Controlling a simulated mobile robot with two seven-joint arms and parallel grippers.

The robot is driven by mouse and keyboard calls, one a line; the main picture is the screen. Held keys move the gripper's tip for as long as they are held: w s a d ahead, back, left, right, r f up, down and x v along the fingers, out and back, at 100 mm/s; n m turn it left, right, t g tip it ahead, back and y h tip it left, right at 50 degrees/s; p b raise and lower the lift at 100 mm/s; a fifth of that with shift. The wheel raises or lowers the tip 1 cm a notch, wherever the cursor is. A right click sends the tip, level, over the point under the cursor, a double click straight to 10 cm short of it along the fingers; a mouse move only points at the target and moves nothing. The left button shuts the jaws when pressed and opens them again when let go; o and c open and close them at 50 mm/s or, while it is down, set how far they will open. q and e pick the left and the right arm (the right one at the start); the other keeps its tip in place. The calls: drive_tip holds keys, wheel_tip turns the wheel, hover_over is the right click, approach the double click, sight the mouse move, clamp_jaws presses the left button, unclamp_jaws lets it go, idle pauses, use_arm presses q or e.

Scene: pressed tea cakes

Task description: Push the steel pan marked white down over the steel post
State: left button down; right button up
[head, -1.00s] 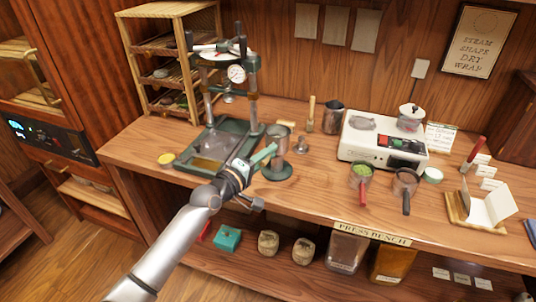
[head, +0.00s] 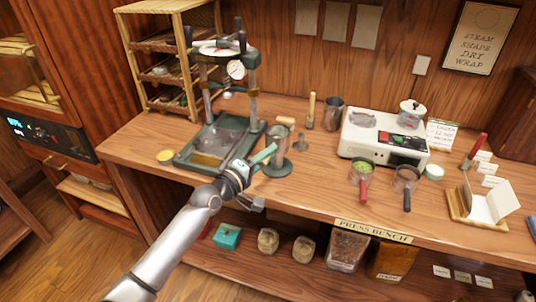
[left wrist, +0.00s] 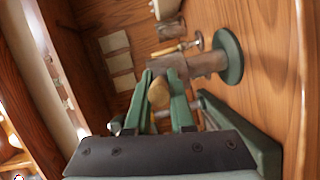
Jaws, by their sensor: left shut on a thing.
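The steel pan (head: 279,131) is a small grey cylinder in the head view, right of the press. My left gripper (head: 270,151) is shut on its side. The steel post (head: 279,155) stands upright on a round green base (head: 281,170) directly below the pan. In the left wrist view my fingers (left wrist: 162,78) hold the pan (left wrist: 170,64), and the post (left wrist: 208,62) runs from it to the green base (left wrist: 232,57). The pan looks in line with the post; how far it encloses the top is hidden. No white mark is readable. My right gripper is not visible.
A green press (head: 222,140) stands left of the post. A small steel piece (head: 300,143), a wooden-handled tool (head: 311,110) and a steel cup (head: 333,113) stand to the right. A white scale (head: 365,150) is further right. The front bench strip is mostly clear.

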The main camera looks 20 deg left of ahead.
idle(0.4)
use_arm(q)
drive_tip(key=shift+f+b, duration=2.3)
drive_tip(key=shift+f, duration=0.25)
drive_tip(key=shift+f+b, duration=0.85)
drive_tip(key=shift+f, duration=0.15)
